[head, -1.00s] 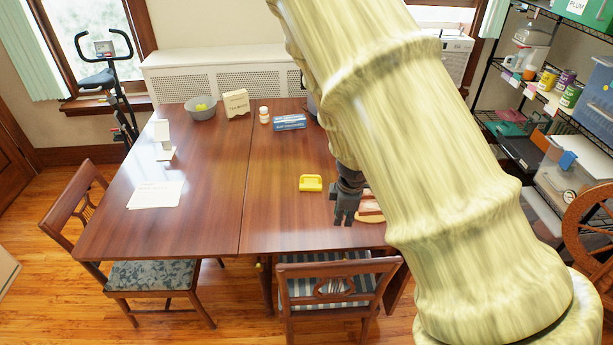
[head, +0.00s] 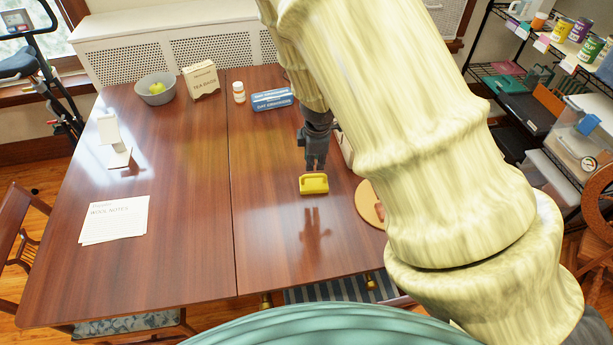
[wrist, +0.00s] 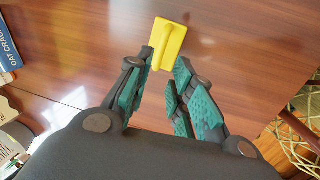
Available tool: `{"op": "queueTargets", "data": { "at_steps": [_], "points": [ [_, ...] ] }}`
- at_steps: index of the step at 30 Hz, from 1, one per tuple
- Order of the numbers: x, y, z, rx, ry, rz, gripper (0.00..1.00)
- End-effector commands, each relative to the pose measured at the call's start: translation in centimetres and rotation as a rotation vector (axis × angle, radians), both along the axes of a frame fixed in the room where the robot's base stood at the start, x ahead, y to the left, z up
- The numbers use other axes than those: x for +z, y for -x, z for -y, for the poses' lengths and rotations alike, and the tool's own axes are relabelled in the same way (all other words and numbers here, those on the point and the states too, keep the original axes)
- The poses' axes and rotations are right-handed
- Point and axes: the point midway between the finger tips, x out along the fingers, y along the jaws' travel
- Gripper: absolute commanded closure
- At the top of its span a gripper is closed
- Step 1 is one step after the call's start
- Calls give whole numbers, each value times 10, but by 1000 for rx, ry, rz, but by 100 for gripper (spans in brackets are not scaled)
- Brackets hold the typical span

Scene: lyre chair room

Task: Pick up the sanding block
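The sanding block is a yellow block with a raised grip, and it (head: 314,184) lies on the right half of the wooden table (head: 190,240). In the wrist view the block (wrist: 168,44) is just beyond my fingertips, roughly in line with the gap between them. My gripper (head: 315,168) points down just behind the block in the head view. In the wrist view my gripper (wrist: 164,66) is open, with its teal finger pads apart and nothing between them. The remaining height between the fingertips and the table is hard to judge.
A round wooden board (head: 369,204) lies to the right, partly hidden by my arm. Papers (head: 115,219) lie left; the table's middle is clear.

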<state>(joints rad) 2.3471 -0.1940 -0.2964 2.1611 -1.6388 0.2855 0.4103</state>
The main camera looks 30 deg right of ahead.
Motion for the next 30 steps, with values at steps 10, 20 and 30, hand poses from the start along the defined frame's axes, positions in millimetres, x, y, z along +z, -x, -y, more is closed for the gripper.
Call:
{"op": "queueTargets", "data": {
  "at_steps": [10, 20, 30],
  "points": [
    [-52, -17, 5, -3, -1, -10, 77],
    [-68, -21, 6, -2, -2, -12, 77],
    [-108, -30, 10, -1, -2, -11, 77]
  ]
}}
